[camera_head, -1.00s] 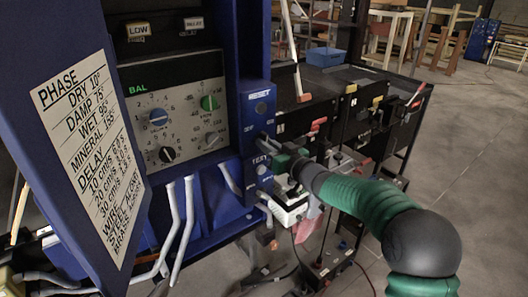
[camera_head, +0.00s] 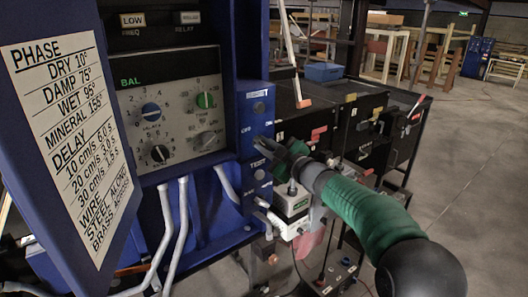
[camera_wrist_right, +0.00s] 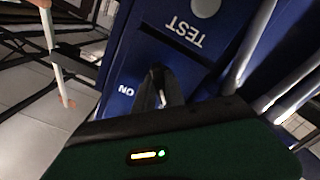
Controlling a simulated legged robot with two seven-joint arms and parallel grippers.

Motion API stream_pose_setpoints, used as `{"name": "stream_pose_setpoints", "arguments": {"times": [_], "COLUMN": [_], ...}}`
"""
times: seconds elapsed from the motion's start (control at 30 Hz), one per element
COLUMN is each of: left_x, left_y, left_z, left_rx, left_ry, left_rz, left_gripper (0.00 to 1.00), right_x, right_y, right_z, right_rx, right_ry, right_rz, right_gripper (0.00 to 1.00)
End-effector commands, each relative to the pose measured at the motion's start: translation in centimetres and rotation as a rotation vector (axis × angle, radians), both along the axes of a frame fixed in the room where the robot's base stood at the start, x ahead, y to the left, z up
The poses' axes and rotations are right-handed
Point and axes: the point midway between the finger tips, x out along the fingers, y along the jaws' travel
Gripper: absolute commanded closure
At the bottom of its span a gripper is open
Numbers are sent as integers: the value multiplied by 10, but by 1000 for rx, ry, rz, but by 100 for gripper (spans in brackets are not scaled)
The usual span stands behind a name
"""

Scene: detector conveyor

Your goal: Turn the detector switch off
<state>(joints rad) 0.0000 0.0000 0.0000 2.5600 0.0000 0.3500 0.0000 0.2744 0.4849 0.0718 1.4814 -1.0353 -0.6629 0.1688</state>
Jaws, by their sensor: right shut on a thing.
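The detector (camera_head: 175,105) is a blue cabinet with a grey dial panel, at the left in the head view. Its narrow blue side panel (camera_head: 259,92) carries a reset button, OFF and ON marks, and a TEST label. My right gripper (camera_head: 262,148), on a green arm, reaches this panel between the reset button and the TEST label. In the right wrist view its dark fingers (camera_wrist_right: 156,92) are shut around the detector switch, beside the upside-down ON mark. A small bright tip of the switch (camera_wrist_right: 158,70) shows; the fingers hide the rest. My left gripper is out of view.
A white sign panel (camera_head: 62,130) stands at the left front. Grey pipes (camera_head: 183,225) run below the dial panel. Black machines (camera_head: 360,125) with a blue box (camera_head: 324,72) on top stand behind my right arm. Open floor (camera_head: 470,180) lies to the right.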

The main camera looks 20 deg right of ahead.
Motion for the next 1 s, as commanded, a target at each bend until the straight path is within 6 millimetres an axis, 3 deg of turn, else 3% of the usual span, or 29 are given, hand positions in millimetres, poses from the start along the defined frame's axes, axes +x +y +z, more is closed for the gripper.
{"name": "stream_pose_setpoints", "arguments": {"times": [0.7,0.73,0.8,0.9,1.0], "left_x": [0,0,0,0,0], "left_y": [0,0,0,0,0], "left_z": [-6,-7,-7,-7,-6], "left_rx": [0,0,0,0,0], "left_ry": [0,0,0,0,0], "left_rz": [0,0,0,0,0], "left_gripper": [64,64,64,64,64], "right_x": [0,0,0,0,2], "right_y": [1,1,1,1,1], "right_z": [-1,-1,-1,-2,-2], "right_rx": [-81,-81,-80,-79,-78], "right_ry": [-27,-27,-27,-26,-25], "right_rz": [4,4,4,3,3], "right_gripper": [100,84,75,64,64]}}
